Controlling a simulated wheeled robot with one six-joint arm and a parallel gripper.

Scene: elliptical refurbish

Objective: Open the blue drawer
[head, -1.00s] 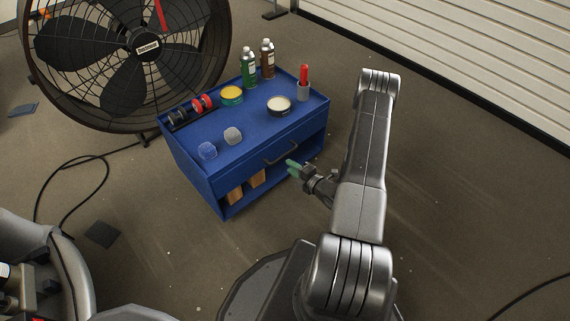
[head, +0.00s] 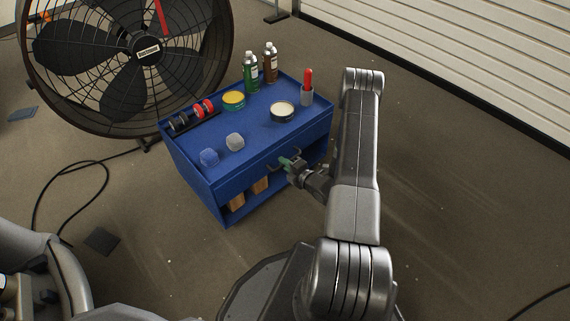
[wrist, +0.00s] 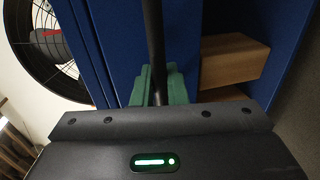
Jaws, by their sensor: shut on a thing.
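The blue drawer (head: 262,172) is in the upper front of a blue cart (head: 207,187), and its front looks flush with the cart in the head view. Its dark bar handle (head: 271,167) is partly hidden by my gripper (head: 288,162). In the wrist view, the handle (wrist: 153,45) runs between the green fingers of my gripper (wrist: 160,85). The fingers are shut on the handle.
Cans, bottles, tape rolls and a red-handled tool in a grey cup stand on the cart top. Wooden blocks (wrist: 232,60) lie in the open shelf below the drawer. A large fan (head: 125,60) stands behind left. The floor in front is clear.

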